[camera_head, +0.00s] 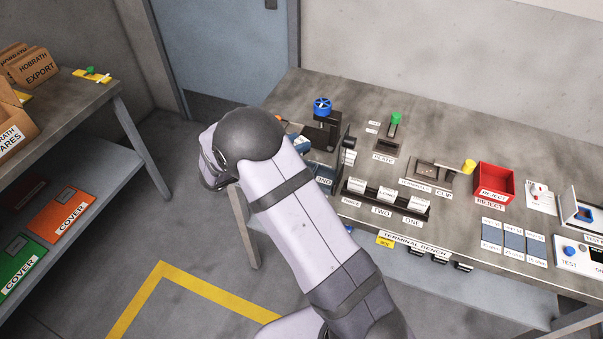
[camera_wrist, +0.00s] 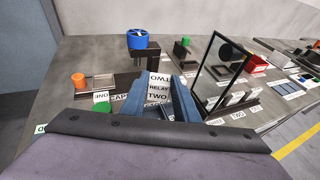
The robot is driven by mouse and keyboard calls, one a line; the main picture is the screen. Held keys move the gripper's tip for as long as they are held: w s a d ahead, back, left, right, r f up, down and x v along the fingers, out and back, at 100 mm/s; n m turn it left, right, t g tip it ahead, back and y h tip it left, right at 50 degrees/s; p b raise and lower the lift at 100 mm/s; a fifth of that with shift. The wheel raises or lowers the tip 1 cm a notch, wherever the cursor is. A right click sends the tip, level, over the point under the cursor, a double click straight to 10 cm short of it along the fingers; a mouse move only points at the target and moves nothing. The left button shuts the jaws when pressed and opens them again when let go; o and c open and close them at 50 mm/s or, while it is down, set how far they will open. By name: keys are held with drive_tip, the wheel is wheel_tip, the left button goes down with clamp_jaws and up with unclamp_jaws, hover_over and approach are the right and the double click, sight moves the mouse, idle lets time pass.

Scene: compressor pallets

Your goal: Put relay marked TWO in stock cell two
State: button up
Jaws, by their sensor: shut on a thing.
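In the wrist view my gripper (camera_wrist: 160,105) has blue fingers shut on a pale block, the relay (camera_wrist: 158,88), whose face reads TWO, RELAY, TWO. The relay is held above the bench. In the head view my arm hides most of the gripper and the relay. A black rack (camera_head: 372,201) stands on the bench to the right of my gripper, with several pale blocks in a row and labels in front. The middle label, TWO (camera_head: 381,211), also shows in the wrist view (camera_wrist: 238,115). I cannot tell whether those blocks are relays or part of the cells.
A dark upright framed panel (camera_wrist: 222,72) stands between my gripper and the rack. A blue handwheel (camera_head: 322,105) tops a dark stand behind the gripper. An orange cylinder (camera_wrist: 78,80) is at left. A red reject bin (camera_head: 494,182) and test equipment (camera_head: 582,215) are farther right.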

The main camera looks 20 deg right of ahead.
drive_tip(key=shift+f+p, duration=1.05)
drive_tip(key=shift+f, duration=3.95)
drive_tip(key=shift+f, duration=0.15)
drive_tip(key=o, duration=0.6)
drive_tip(key=shift+o, duration=0.9)
